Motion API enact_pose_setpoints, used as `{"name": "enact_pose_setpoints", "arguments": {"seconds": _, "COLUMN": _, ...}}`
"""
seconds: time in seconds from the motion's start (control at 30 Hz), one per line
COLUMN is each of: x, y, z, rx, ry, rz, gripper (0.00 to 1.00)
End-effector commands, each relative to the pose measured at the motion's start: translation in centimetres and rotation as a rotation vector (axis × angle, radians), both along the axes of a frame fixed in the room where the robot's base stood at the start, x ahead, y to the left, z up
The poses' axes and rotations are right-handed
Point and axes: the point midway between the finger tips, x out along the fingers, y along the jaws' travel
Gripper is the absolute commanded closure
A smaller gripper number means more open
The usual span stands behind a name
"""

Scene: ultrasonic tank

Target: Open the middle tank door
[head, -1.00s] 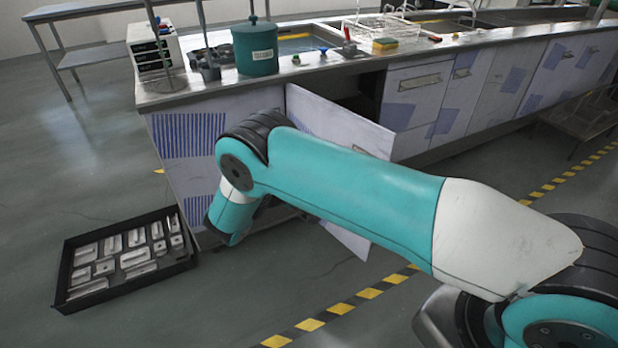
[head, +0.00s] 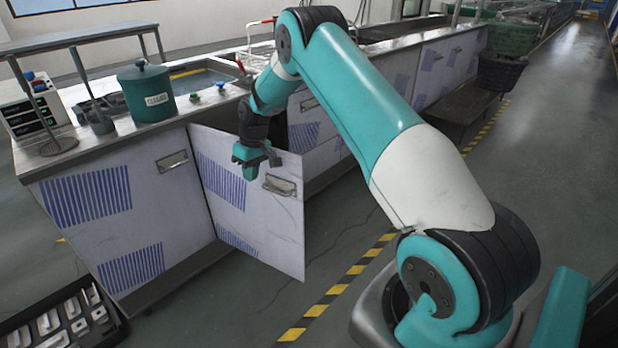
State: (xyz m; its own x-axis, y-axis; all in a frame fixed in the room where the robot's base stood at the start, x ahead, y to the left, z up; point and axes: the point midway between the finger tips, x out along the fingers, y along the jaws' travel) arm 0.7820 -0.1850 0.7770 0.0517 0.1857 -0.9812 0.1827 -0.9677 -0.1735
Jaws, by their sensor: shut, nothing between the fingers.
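A pale cabinet door (head: 228,205) with blue striped patches stands swung out from the front of the tank counter, hinged on its left side. Its metal handle (head: 280,186) is near the free right edge. I take it for the middle tank door, though its position in the row is not certain. My gripper (head: 256,162) is shut and empty, pointing down in front of the upper part of the door, just up and left of the handle. I cannot tell whether it touches the door. My forearm hides part of the counter behind.
A closed panel with a handle (head: 172,160) is left of the open door. A green pot (head: 147,92) stands on the counter (head: 90,142). Floor right of the yellow-black stripe is clear.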

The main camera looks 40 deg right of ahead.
Motion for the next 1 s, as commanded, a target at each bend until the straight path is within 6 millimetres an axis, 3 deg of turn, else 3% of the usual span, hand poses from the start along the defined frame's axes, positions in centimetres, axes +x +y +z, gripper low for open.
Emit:
{"name": "enact_pose_setpoints", "arguments": {"seconds": 0.2, "x": -1.5, "y": -3.0, "z": 6.7, "rx": 0.193, "ry": -0.076, "rz": 0.09, "gripper": 1.0}}
{"name": "enact_pose_setpoints", "arguments": {"seconds": 0.3, "x": -2.5, "y": -4.8, "z": 9.1, "rx": 0.258, "ry": -0.112, "rz": 0.133, "gripper": 1.0}}
{"name": "enact_pose_setpoints", "arguments": {"seconds": 0.37, "x": -3.2, "y": -6.8, "z": 9.7, "rx": 0.292, "ry": -0.134, "rz": 0.153, "gripper": 1.0}}
{"name": "enact_pose_setpoints", "arguments": {"seconds": 0.5, "x": -4.7, "y": -12.8, "z": 8.2, "rx": 0.341, "ry": -0.183, "rz": 0.173, "gripper": 1.0}}
{"name": "enact_pose_setpoints", "arguments": {"seconds": 0.7, "x": -7.9, "y": -20.1, "z": 5.0, "rx": 0.37, "ry": -0.243, "rz": 0.184, "gripper": 1.0}}
{"name": "enact_pose_setpoints", "arguments": {"seconds": 0.83, "x": -9.8, "y": -22.7, "z": 3.7, "rx": 0.378, "ry": -0.269, "rz": 0.194, "gripper": 1.0}}
{"name": "enact_pose_setpoints", "arguments": {"seconds": 1.0, "x": -9.9, "y": -22.5, "z": 2.4, "rx": 0.383, "ry": -0.273, "rz": 0.199, "gripper": 1.0}}
